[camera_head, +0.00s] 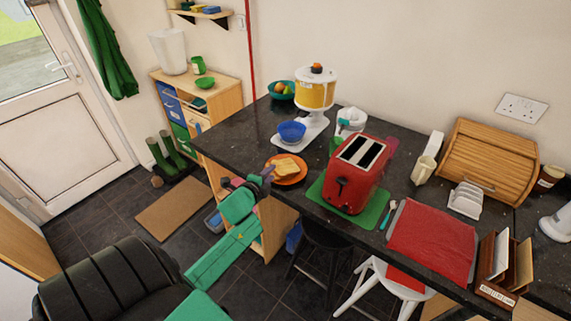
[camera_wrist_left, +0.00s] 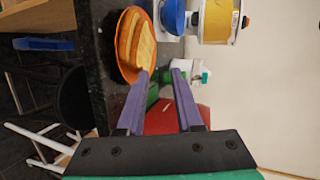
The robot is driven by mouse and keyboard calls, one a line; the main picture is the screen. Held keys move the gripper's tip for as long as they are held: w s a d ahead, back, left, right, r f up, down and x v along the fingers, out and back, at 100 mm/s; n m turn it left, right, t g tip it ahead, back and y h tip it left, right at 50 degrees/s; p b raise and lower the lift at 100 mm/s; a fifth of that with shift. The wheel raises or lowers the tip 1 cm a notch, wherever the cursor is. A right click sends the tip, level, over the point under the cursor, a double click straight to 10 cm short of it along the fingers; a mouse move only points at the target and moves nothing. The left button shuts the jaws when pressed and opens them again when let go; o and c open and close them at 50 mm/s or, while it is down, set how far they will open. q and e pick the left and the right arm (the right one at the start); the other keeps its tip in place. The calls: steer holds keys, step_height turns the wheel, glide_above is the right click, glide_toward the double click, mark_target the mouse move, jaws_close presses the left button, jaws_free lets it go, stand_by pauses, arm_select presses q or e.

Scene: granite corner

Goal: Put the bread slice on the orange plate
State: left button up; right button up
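The orange plate (camera_head: 301,177) lies near the front edge of the dark granite counter, left of the red toaster. The bread slice (camera_head: 286,165) rests on the plate; in the left wrist view the bread (camera_wrist_left: 141,44) lies within the rim of the plate (camera_wrist_left: 126,71). My left gripper (camera_head: 269,173) is just left of the plate in the head view. In the left wrist view its two purple fingers (camera_wrist_left: 163,71) are apart with nothing between them, and the left fingertip appears close to the bread's edge. I cannot tell whether they touch. My right gripper does not show.
The red toaster (camera_head: 357,174) stands on a green mat (camera_head: 379,206) right of the plate. A blue bowl (camera_head: 291,131) sits on the white scale behind the plate. A red cloth (camera_head: 434,240) and a wooden bread bin (camera_head: 489,160) are farther right.

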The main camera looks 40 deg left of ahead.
arm_select(q)
steer(key=s+r, duration=0.3)
steer(key=r, duration=0.4)
steer(key=s+d+f+n+g+b, duration=0.15)
steer(key=s+f, duration=0.25)
steer(key=f, duration=0.9)
steer(key=s+d+f+n+g+h+b, duration=0.1)
steer(key=s+f+n+g+b, duration=0.25)
steer(key=f, duration=0.85)
steer(key=s+d+f+n+g+b, duration=0.15)
steer(key=s+f, duration=0.35)
steer(key=f, duration=0.8)
steer(key=s+d+f+n+g+h+b, duration=0.1)
steer(key=s+d+f, duration=0.4)
steer(key=s+f, duration=0.5)
steer(key=s+d+f+n+g+h+b, duration=0.1)
steer(key=s+d+f+n+g+b, duration=0.2)
steer(key=s+f, duration=0.7)
steer(key=s+d+n+g, duration=0.2)
steer(key=s+d, duration=0.1)
steer(key=shift+s+h, duration=0.3)
